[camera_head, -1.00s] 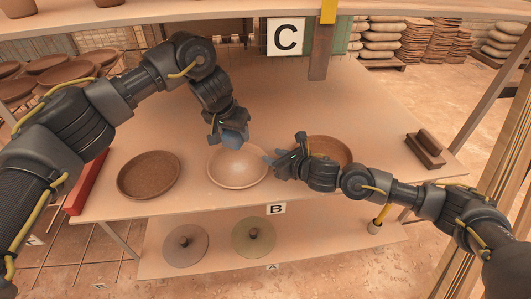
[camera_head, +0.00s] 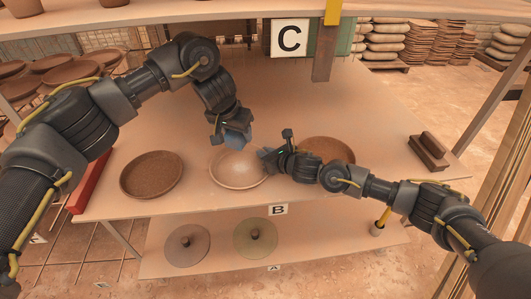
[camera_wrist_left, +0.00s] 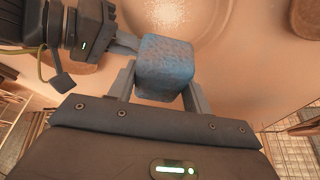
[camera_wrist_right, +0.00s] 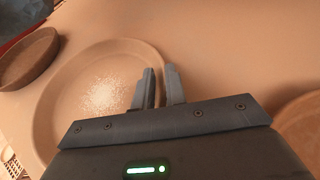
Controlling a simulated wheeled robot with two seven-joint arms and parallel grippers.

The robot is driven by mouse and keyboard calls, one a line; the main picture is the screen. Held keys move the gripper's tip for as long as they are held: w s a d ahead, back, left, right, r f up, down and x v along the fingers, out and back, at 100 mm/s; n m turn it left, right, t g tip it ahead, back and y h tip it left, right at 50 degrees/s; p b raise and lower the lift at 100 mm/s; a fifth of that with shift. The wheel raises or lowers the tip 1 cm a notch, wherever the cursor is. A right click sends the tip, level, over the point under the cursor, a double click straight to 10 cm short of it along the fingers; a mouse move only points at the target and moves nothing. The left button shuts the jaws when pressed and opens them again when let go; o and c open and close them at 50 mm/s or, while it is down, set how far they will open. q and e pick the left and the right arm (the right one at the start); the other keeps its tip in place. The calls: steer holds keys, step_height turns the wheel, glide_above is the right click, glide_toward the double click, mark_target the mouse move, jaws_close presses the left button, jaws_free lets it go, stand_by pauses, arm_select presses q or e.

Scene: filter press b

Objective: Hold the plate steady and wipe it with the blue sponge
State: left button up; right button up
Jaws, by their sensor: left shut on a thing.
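The pale plate (camera_head: 238,176) lies on the table near its front edge, with a whitish speckled patch at its centre. In the right wrist view the plate (camera_wrist_right: 62,120) shows this patch too. My left gripper (camera_head: 232,134) is shut on the blue sponge (camera_wrist_left: 165,68), which is over the far part of the plate; contact cannot be told. My right gripper (camera_wrist_right: 160,88) is at the plate's right rim. Its fingers stand slightly apart, with the rim by or between their tips; I see no clear grip.
A brown dish (camera_head: 151,175) lies left of the plate and another brown dish (camera_head: 327,150) lies right, behind my right arm. A brown block with a handle (camera_head: 428,150) is at the right. A red bar (camera_head: 92,183) lies along the left edge. The table behind is clear.

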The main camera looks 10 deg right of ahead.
jaws_close()
